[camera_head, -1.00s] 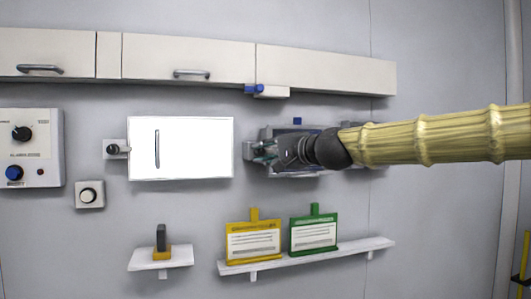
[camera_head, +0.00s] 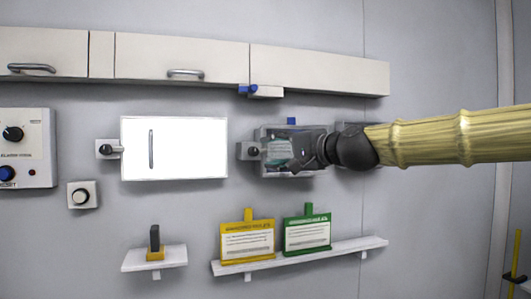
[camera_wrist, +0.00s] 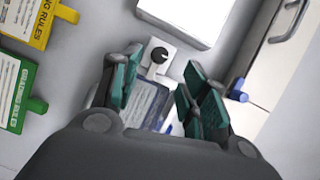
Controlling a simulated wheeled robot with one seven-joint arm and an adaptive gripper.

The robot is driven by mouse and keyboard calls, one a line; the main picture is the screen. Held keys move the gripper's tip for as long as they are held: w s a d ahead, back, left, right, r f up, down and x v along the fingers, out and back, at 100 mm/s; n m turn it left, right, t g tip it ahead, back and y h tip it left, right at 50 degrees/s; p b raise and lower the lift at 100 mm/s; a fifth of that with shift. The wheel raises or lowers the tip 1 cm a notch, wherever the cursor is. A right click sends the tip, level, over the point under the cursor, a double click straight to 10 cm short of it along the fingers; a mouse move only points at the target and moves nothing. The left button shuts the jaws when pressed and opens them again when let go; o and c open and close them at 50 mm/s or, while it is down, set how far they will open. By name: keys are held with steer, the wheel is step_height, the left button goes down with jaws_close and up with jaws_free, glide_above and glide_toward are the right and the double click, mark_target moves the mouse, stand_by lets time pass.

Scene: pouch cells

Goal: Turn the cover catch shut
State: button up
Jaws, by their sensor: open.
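The cover catch, a small black knob on a pale plate (camera_head: 250,151), is at the left side of a grey wall box (camera_head: 264,133). In the wrist view the catch (camera_wrist: 159,55) shows beyond and between my fingertips, apart from them. The box's labelled face (camera_wrist: 147,103) is partly visible between the fingers. My gripper (camera_head: 279,152) is in front of the box, just right of the catch. Its teal-padded fingers (camera_wrist: 163,78) are spread and empty. My gripper hides much of the box, and I cannot tell whether the catch is latched.
A white panel (camera_head: 190,150) with a handle and its own catch (camera_head: 107,149) is to the left. Cabinets (camera_head: 180,60) with a small blue-knobbed fitting (camera_head: 265,91) hang above. A shelf (camera_head: 340,250) below holds yellow (camera_head: 247,240) and green (camera_head: 307,234) signs.

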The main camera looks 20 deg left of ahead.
steer(key=shift+v, duration=2.65)
